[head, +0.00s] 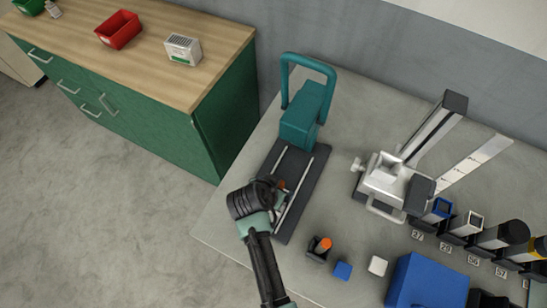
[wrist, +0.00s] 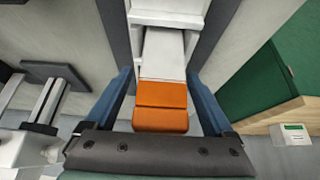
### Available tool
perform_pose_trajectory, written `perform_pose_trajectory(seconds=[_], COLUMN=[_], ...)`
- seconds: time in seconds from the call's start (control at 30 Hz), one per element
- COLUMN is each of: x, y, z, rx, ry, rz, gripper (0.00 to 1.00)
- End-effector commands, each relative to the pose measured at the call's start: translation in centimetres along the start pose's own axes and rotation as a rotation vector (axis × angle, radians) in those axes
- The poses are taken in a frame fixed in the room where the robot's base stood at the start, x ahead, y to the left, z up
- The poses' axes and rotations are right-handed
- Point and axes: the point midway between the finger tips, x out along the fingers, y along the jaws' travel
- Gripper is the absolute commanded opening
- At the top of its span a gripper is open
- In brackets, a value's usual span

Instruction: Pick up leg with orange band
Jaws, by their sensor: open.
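The leg with the orange band (wrist: 161,94) shows in the wrist view as a pale bar with an orange end nearest me. My gripper (wrist: 159,78) is open, with one blue finger on each side of the leg. Gaps show beside the orange part, and I cannot tell whether either finger touches it. In the head view my gripper (head: 275,190) is low over a dark base with two pale rails (head: 297,193). A small orange-brown patch (head: 281,184) shows beside it; my wrist hides most of the leg there.
A teal handled tool (head: 305,112) stands at the base's far end. A grey clamp stand (head: 392,180) is to the right. A black holder with an orange top (head: 321,247), blue block (head: 342,270), white block (head: 377,265) and blue box (head: 425,283) stand nearer the front.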

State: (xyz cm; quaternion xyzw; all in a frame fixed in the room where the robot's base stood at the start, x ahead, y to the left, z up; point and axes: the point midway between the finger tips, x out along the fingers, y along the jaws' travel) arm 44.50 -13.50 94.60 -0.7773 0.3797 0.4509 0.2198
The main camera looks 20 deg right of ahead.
Motion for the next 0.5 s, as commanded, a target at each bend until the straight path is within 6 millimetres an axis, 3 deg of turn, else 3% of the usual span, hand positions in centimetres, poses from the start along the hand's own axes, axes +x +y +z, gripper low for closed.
perform_pose_trajectory(seconds=[0.3,0.5], x=[0.38,0.35], y=[0.0,-0.01], z=[0.0,0.02], rx=[0.001,0.0], ry=[0.0,0.0], rz=[-0.001,-0.001], gripper=[0.88,0.52])
